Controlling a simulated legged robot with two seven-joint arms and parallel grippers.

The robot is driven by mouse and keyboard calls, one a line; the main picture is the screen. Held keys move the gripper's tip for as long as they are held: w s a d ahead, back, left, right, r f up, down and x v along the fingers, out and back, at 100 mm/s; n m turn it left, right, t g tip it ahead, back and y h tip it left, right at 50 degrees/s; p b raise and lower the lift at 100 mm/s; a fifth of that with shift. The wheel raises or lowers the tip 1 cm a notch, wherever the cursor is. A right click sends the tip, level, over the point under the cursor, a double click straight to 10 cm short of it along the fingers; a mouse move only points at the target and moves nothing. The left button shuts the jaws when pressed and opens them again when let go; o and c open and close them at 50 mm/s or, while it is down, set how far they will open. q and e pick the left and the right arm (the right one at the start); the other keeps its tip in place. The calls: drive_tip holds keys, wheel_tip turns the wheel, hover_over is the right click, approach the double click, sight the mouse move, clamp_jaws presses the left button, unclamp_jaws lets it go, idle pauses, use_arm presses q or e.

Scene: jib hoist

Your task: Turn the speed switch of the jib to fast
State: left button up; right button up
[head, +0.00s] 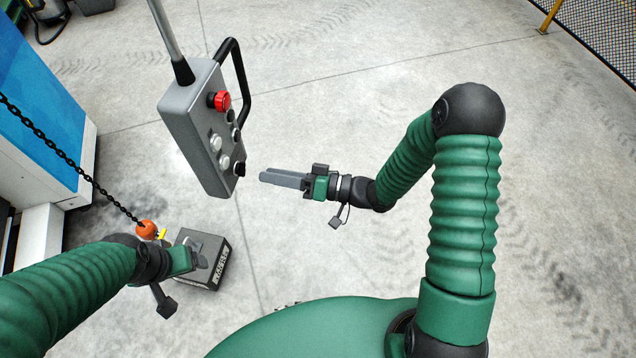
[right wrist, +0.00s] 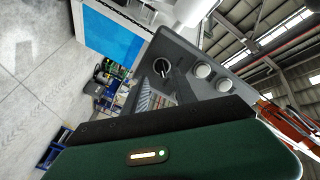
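The grey control pendant (head: 190,125) hangs at a tilt from a pole in the upper middle of the head view. Its face has a red button (head: 219,100), pale buttons and a black rotary switch (head: 239,168) near the lower end. In the right wrist view the black switch (right wrist: 162,67) has a pale mark and sits beside two white buttons (right wrist: 213,78).
A black box (head: 209,282) with a printed side sits on the floor below my left gripper. An orange hook block (head: 147,230) hangs on a black chain (head: 70,160) beside it. A blue and white cabinet (head: 40,100) stands left. A black handle (head: 244,80) sticks out from the pendant.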

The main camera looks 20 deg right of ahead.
drive_tip(key=b+v, duration=0.2)
drive_tip(key=v, duration=0.9)
drive_tip(key=shift+d, duration=0.35)
drive_tip(key=shift+s+f, duration=0.1)
drive_tip(key=shift+f, duration=0.05)
